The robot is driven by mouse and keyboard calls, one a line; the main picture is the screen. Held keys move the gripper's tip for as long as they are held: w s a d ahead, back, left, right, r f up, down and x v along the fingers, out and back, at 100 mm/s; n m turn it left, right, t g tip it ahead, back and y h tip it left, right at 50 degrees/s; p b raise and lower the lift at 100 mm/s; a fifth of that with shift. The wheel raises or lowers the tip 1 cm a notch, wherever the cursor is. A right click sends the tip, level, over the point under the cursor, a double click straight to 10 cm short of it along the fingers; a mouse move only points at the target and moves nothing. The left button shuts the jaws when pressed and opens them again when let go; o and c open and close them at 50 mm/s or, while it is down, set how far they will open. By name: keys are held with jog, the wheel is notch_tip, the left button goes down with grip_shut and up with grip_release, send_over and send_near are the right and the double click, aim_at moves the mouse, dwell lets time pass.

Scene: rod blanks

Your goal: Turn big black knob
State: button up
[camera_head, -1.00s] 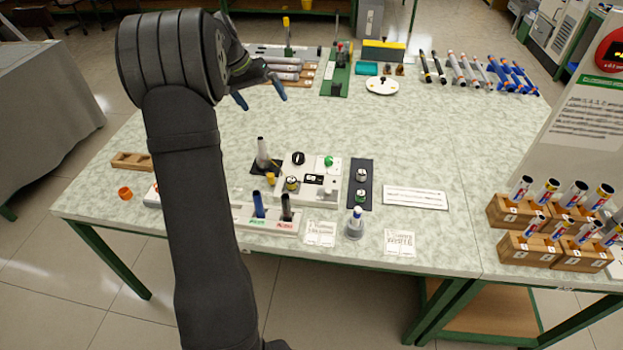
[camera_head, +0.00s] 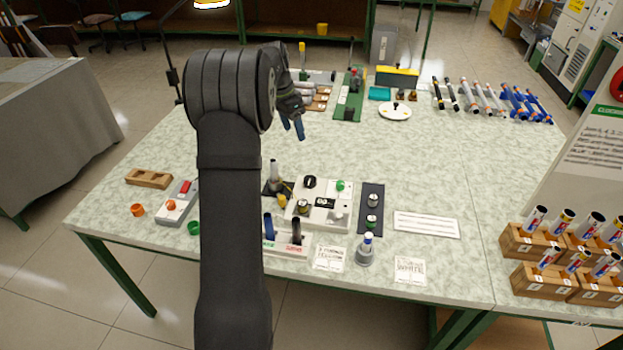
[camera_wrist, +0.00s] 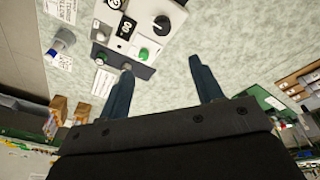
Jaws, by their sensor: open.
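The big black knob (camera_head: 309,182) sits at the far left corner of a white control box (camera_head: 346,197) on the table. In the wrist view the knob (camera_wrist: 161,25) is near the top, beside a green button (camera_wrist: 143,54) and a black display (camera_wrist: 125,28). My gripper (camera_head: 292,135) is in the air above the table, up and slightly left of the knob in the head view. Its two dark blue fingers are apart and empty. In the wrist view the gripper (camera_wrist: 161,64) points toward the box, with the knob beyond the gap between the fingertips, not touched.
A dark post stand (camera_head: 274,175) stands just left of the box. A dark mat (camera_head: 371,222) with small parts lies to its right, a rack (camera_head: 285,248) with upright pieces in front. A green fixture (camera_head: 348,100) is behind.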

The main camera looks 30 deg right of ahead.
aim_at(310, 179)
jog(key=s+d+f+m+t+y, duration=0.1)
jog(key=s+d+f+m+y, duration=0.15)
jog(key=d+m, duration=0.45)
jog(key=f, duration=0.5)
jog(key=a+f+m, duration=0.1)
jog(key=f, duration=0.5)
jog(key=w+a+f+m, duration=0.1)
jog(key=f, duration=0.5)
jog(key=shift+a+f, duration=0.1)
jog(key=shift+f, duration=0.05)
jog(key=c, duration=1)
